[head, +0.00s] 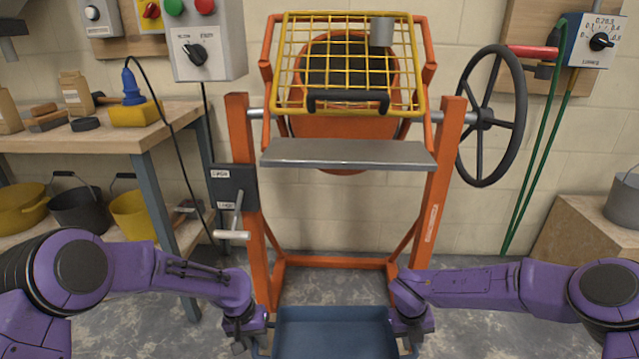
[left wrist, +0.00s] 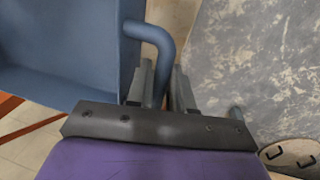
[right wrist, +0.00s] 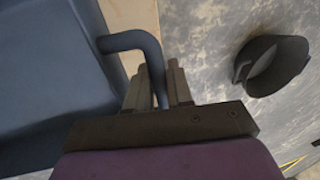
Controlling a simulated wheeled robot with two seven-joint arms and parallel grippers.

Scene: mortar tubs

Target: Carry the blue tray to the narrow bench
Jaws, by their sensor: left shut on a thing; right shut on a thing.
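The blue tray (head: 335,333) is at the bottom middle of the head view, between my two grippers, with its near part cut off by the frame. My left gripper (head: 250,345) is shut on the tray's left handle; the bent blue handle (left wrist: 152,36) shows between its fingers in the left wrist view. My right gripper (head: 412,340) is shut on the right handle; that handle (right wrist: 128,41) shows between its fingers in the right wrist view. The tray looks empty where I see it. I cannot make out which surface is the narrow bench.
An orange mixer frame (head: 245,190) with a yellow grille (head: 345,70) and a grey shelf (head: 345,152) stands ahead. A wooden workbench (head: 130,125) is on the left. A wooden box (head: 585,215) is on the right. A dark ring-shaped thing (right wrist: 300,55) lies on the floor.

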